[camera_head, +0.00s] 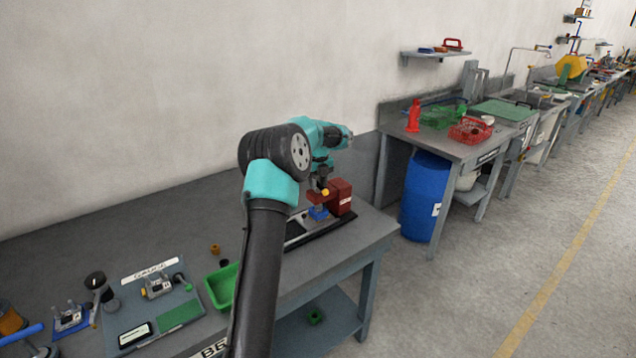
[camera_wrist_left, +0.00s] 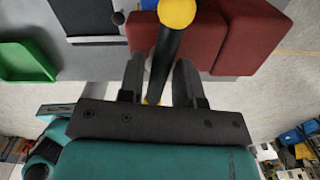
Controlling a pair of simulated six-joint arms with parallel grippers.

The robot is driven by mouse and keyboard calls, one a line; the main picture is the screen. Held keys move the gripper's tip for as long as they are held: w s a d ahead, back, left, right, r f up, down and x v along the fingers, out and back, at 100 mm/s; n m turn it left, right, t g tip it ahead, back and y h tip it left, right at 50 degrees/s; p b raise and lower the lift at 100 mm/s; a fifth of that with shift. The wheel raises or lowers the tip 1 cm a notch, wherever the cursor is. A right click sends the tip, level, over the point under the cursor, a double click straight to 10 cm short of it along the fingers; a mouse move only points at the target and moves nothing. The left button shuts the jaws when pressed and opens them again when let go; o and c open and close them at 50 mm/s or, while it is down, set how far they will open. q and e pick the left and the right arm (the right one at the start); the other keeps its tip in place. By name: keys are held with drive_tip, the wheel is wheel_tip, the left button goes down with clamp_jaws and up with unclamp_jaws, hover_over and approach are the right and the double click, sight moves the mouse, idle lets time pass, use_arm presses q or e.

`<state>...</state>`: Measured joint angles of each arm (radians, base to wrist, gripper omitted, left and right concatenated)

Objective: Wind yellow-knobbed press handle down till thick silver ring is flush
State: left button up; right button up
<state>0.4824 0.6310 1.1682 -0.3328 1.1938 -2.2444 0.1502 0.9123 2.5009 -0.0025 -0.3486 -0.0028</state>
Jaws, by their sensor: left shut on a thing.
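The press has a dark red body (camera_head: 341,196) and stands near the far right end of the bench; the body also fills the top of the left wrist view (camera_wrist_left: 240,38). Its yellow knob (camera_wrist_left: 177,12) is at the end of a dark handle bar (camera_wrist_left: 165,55). My left gripper (camera_wrist_left: 158,75) is shut on this bar, one finger on each side, below the knob in the picture. In the head view the knob (camera_head: 325,192) shows just under my left gripper (camera_head: 322,179). I cannot make out the thick silver ring in either view. My right gripper is out of view.
A blue block (camera_head: 318,214) sits at the press's foot, on a dark base. A green bin (camera_head: 219,287), partly behind my arm, and a grey board (camera_head: 152,298) with small parts lie to the left. A blue barrel (camera_head: 424,196) stands beyond the bench end.

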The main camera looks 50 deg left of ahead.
use_arm(q)
drive_tip(key=shift+f+m, duration=0.1)
drive_tip(key=shift+m, duration=1.9)
drive_tip(key=o, duration=0.8)
drive_tip(key=shift+r, duration=3.5)
